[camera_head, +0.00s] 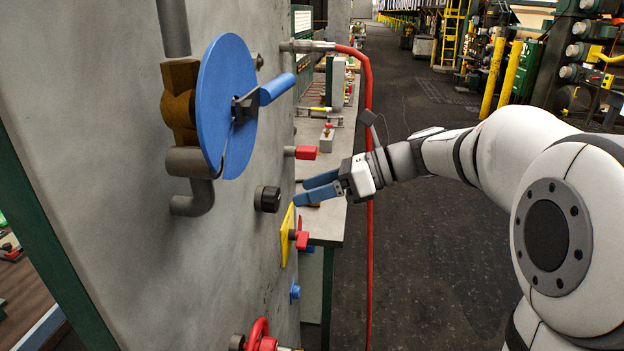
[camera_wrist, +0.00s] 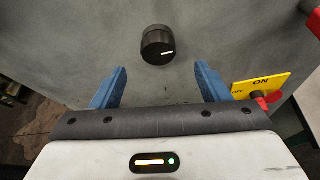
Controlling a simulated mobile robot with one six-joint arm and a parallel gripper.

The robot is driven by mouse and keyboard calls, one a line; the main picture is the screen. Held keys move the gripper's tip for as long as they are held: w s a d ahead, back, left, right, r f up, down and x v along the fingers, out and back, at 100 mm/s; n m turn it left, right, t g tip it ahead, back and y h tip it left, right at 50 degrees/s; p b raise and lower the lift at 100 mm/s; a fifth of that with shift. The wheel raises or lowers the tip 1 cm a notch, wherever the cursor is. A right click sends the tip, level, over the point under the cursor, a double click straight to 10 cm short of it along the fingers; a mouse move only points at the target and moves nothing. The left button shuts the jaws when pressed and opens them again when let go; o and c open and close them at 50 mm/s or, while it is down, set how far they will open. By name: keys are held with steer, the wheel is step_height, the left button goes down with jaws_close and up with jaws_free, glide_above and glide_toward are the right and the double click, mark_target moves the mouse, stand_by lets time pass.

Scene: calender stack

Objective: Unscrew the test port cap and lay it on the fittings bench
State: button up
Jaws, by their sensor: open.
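A black round cap or knob (camera_head: 267,198) with a white mark sticks out of the grey panel; I cannot tell whether it is the test port cap. It also shows in the wrist view (camera_wrist: 158,45), ahead of and roughly centred between my fingers. My gripper (camera_head: 301,191) is open and empty, its blue fingers pointing at the panel, apart from the black piece. In the wrist view my gripper (camera_wrist: 161,72) has wide-spread fingers. A small blue round fitting (camera_head: 295,291) sits lower on the panel. A grey-topped bench (camera_head: 325,220), possibly the fittings bench, stands behind the panel's edge.
A yellow plate with a red switch (camera_head: 286,236) is below the black piece, and at right in the wrist view (camera_wrist: 262,90). A red-handled fitting (camera_head: 304,152), large blue handwheel (camera_head: 226,105) and red hose (camera_head: 369,130) are close by. Dark floor (camera_head: 430,270) is open to the right.

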mark_target(278, 201)
steer(key=p+x, duration=0.1)
steer(key=x, duration=0.6)
steer(key=shift+a+f, duration=0.1)
steer(key=shift+a, duration=0.05)
steer(key=shift+c, duration=0.4)
steer(key=c, duration=0.9)
steer(key=o, duration=0.3)
steer(key=shift+c, duration=1.6)
